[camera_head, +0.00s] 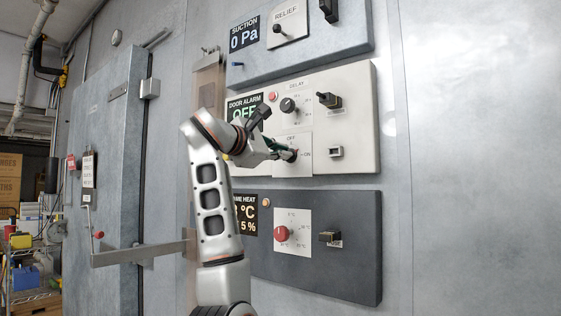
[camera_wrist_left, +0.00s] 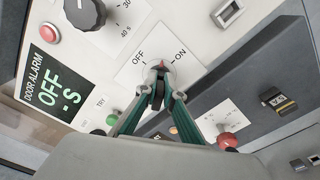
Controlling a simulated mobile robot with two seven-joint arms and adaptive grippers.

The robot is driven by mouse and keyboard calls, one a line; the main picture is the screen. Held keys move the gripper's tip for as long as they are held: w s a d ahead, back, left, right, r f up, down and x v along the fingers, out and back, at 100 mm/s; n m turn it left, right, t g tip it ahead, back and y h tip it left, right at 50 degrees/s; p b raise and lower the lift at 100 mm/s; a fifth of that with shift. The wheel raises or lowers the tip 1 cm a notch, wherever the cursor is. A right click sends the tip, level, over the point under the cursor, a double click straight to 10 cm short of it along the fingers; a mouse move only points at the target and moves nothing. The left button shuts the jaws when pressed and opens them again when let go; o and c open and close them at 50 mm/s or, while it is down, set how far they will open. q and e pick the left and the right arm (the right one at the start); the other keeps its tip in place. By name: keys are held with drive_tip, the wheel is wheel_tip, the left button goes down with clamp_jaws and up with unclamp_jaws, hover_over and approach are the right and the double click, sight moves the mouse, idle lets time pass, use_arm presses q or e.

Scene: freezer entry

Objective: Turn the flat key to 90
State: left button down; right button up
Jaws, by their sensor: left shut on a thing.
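The flat key (camera_wrist_left: 161,69) sits in a white plate (camera_wrist_left: 133,76) marked OFF and ON on the light door alarm panel. In the head view, my left gripper (camera_head: 289,153) reaches the plate (camera_head: 305,166) from the left, and the fingers hide most of the key. The door alarm display (camera_wrist_left: 50,86) reads OFF. My right gripper is not in view.
A dark dial (camera_head: 288,105) and a black switch (camera_head: 329,100) stand out above the plate. The panel below carries a red knob (camera_head: 281,233) and another switch (camera_head: 329,237). A suction panel (camera_head: 330,45) is above. The wall at right is bare.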

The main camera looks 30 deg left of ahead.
use_arm(q)
drive_tip(key=m, duration=0.6)
drive_tip(key=shift+f, duration=0.2)
drive_tip(key=c, duration=2.1)
unclamp_jaws()
drive_tip(key=shift+w, duration=0.1)
drive_tip(key=o, duration=0.6)
drive_tip(key=s+a, duration=0.1)
drive_tip(key=s, duration=0.6)
drive_tip(key=shift+a, duration=0.1)
